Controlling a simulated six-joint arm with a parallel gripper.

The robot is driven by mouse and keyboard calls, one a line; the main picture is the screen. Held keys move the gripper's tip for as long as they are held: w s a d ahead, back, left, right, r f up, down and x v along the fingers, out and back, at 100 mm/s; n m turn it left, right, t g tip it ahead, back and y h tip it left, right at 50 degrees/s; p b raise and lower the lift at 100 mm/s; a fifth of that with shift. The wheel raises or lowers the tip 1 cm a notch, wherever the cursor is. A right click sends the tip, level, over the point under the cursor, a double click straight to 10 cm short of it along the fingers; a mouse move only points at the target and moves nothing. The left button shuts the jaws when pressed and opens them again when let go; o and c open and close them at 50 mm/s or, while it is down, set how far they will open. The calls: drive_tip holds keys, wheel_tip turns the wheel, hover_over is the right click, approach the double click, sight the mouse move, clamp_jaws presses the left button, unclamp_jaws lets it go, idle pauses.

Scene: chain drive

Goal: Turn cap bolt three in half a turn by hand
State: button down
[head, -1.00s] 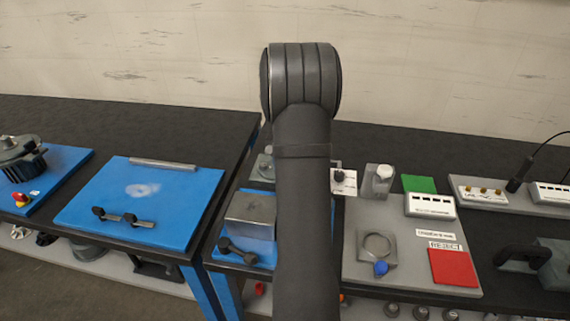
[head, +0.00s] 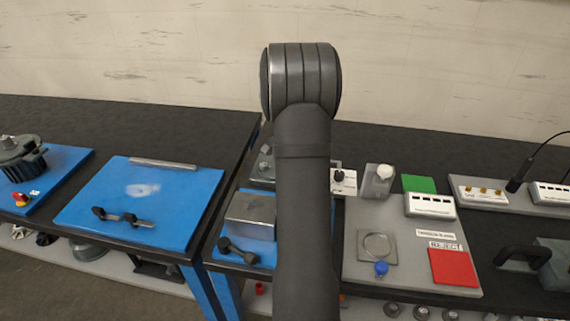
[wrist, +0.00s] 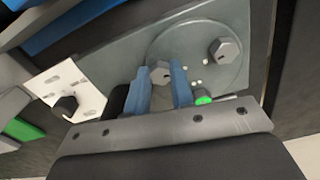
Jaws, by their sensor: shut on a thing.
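In the wrist view my gripper (wrist: 163,78) has its two blue fingers on either side of a grey hex-headed bolt (wrist: 160,70) and is shut on it. The bolt sits on a round grey cap (wrist: 205,72) on a flat grey plate (wrist: 120,72). A second hex bolt (wrist: 223,49) stands free on the cap, to the right. I see no number by the bolts, so I cannot tell which one is three.
In the wrist view a green light (wrist: 203,100) glows beside the right finger, and a white panel with a black knob (wrist: 65,105) lies to the left.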

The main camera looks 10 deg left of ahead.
drive_tip(key=m, duration=0.5)
drive_tip(key=shift+a, duration=0.1)
drive_tip(key=m, duration=0.5)
drive_tip(key=shift+w+m, duration=0.15)
drive_tip(key=shift+m, duration=0.25)
drive_tip(key=m, duration=0.5)
drive_tip(key=shift+w+a+r, duration=0.1)
drive_tip(key=shift+w, duration=0.05)
drive_tip(key=m, duration=0.5)
drive_tip(key=shift+w+m, duration=0.1)
drive_tip(key=shift+m, duration=0.3)
drive_tip(key=c, duration=1.2)
unclamp_jaws()
drive_tip(key=shift+c, duration=0.2)
